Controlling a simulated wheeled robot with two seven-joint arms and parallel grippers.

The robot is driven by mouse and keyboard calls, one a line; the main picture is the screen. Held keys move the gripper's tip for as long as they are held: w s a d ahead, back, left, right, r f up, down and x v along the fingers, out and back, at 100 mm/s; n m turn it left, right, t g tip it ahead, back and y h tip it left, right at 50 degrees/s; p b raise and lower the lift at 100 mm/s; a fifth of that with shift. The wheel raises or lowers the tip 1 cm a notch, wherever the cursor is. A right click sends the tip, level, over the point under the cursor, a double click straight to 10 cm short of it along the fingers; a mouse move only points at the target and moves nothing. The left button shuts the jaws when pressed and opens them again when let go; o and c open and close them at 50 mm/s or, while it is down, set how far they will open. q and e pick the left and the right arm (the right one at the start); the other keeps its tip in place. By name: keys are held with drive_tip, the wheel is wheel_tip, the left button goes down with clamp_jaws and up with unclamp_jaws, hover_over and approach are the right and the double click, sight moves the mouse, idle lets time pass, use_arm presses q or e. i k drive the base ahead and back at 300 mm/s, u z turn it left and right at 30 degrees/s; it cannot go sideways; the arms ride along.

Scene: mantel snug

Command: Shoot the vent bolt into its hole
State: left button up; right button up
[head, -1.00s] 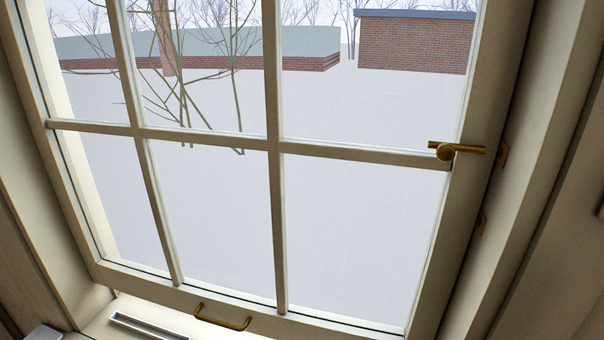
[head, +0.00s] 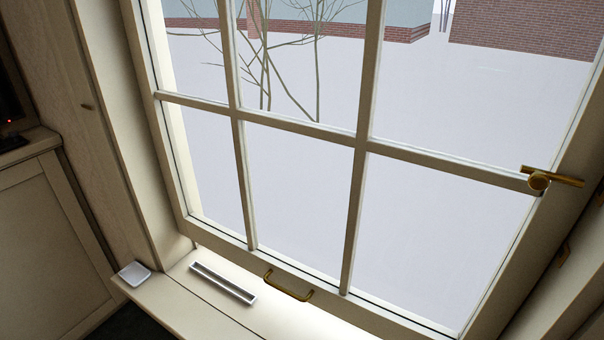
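The cream window sash (head: 238,170) with its glazing bars fills the middle and right of the head view. A brass fitting (head: 552,178) with a round knob and a bar, lying nearly level, sits on its right upright. A brass pull handle (head: 288,287) is on the sash's bottom rail. A small brass piece (head: 565,253) shows on the frame at the right, apart from the fitting. I cannot tell which of these is the vent bolt, and no bolt hole can be made out. Neither of my grippers is in view.
A slotted metal vent strip (head: 223,282) lies on the sill (head: 185,305). A small white square dish (head: 134,273) stands at the sill's left end. A cream cabinet (head: 50,240) is at the left. Snow, a bare tree and brick walls show outside.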

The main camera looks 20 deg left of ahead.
sight(539, 180)
drive_tip(key=k, duration=0.5)
drive_tip(key=u, duration=1.4)
drive_tip(key=i, duration=0.7)
drive_tip(key=z, duration=2.8)
